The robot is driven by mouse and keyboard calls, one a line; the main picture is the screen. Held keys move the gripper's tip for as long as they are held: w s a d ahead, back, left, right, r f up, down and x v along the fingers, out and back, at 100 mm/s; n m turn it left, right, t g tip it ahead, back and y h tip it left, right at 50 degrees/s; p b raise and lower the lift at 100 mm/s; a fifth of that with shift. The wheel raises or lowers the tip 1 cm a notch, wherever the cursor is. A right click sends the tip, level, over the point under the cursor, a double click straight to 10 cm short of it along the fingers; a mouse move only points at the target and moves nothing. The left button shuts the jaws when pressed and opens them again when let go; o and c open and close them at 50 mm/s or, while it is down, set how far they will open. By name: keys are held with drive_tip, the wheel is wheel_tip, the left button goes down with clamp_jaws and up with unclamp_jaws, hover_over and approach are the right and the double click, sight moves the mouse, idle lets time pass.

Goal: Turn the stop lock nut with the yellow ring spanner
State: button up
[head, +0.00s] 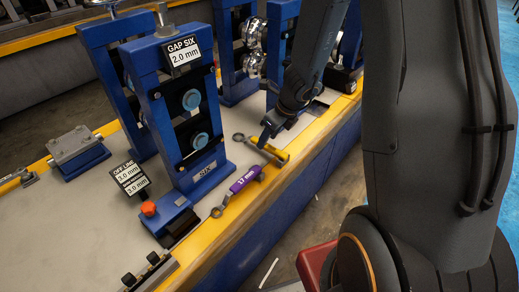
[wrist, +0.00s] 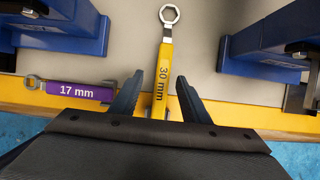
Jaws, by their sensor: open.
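The yellow ring spanner (wrist: 166,72), marked 30 mm, lies on the bench's yellow edge with its ring pointing inward over the grey top. In the head view the yellow spanner (head: 272,150) lies partly behind my gripper. In the head view my gripper (head: 266,138) is low over the bench edge. A purple spanner (wrist: 80,91), marked 17 mm, lies to the left. I cannot make out the stop lock nut for certain.
A blue stand (head: 160,125) labelled GAP SIX rises left of the spanners, with another blue stand (head: 228,50) behind. An orange knob (head: 148,209) sits by a gap sign (head: 130,178).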

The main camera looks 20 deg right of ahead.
drive_tip(key=b+x, duration=0.1)
drive_tip(key=x, duration=0.4)
drive_tip(key=shift+w+d+f, duration=0.1)
drive_tip(key=shift+w+f, duration=0.15)
drive_tip(key=shift+f, duration=0.05)
clamp_jaws()
